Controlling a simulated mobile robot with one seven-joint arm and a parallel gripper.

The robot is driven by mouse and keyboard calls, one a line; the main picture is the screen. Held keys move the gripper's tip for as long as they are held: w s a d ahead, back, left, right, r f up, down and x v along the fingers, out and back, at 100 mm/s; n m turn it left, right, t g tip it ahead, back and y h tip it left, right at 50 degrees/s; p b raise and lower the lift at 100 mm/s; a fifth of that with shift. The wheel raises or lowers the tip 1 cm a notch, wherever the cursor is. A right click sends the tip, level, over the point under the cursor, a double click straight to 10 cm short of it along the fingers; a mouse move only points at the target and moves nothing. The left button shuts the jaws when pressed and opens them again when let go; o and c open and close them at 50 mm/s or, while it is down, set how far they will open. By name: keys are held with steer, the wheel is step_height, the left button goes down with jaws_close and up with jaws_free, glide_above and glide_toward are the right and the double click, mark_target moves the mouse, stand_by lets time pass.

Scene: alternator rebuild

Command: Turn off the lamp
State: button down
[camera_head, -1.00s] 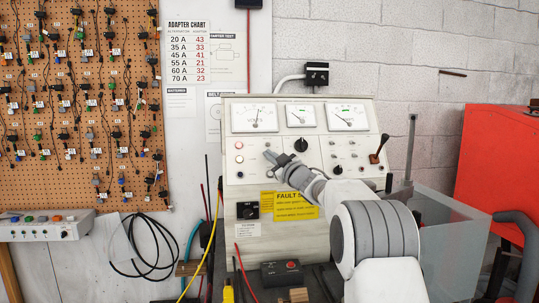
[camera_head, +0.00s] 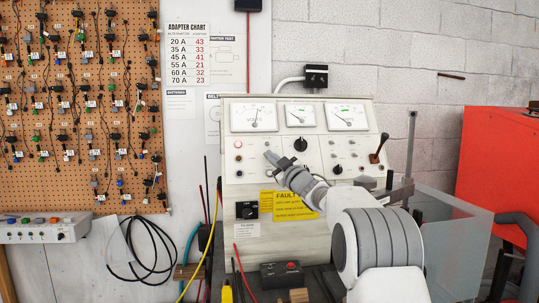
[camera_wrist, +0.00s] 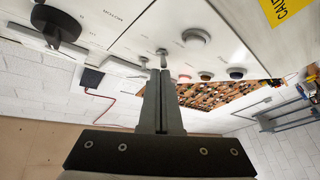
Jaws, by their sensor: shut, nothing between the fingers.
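The cream test bench panel (camera_head: 313,170) carries two small round lamp-like fittings at its left. Two dark, unlit-looking round fittings also show in the wrist view, one reddish brown (camera_wrist: 206,76) and one black (camera_wrist: 237,73). My gripper (camera_head: 269,155) is shut and empty, with its tips at the left part of the panel. In the wrist view the tips (camera_wrist: 161,70) are right by a small metal toggle lever (camera_wrist: 162,54). I cannot tell whether they touch it.
Three gauges (camera_head: 300,116) line the panel's top. A black knob (camera_head: 300,144) and a lever with a dark handle (camera_head: 378,152) are to the right. A control box with a red button (camera_head: 281,275) sits below. A red cabinet (camera_head: 500,165) stands at the right.

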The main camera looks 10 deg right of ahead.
steer(key=v, duration=0.7)
stand_by(0.4)
steer(key=s+d+f+m+g+h, duration=0.2)
steer(key=s+m+g+h, duration=0.5)
steer(key=s, duration=1)
steer(key=s+a+f+m+g, duration=0.1)
steer(key=s+a+f+g, duration=0.1)
steer(key=s+f, duration=0.65)
steer(key=s+a+f+m+g, duration=0.2)
steer(key=s+f+g, duration=0.1)
steer(key=s, duration=1)
steer(key=s+a+f+m+g, duration=0.1)
steer(key=s+f+g, duration=0.1)
steer(key=s+f, duration=0.65)
step_height(320, 180, up, 16)
steer(key=s+p, duration=0.2)
steer(key=p, duration=1.1)
steer(key=shift+s+a+r+h+p, duration=0.15)
steer(key=shift+h+p, duration=0.15)
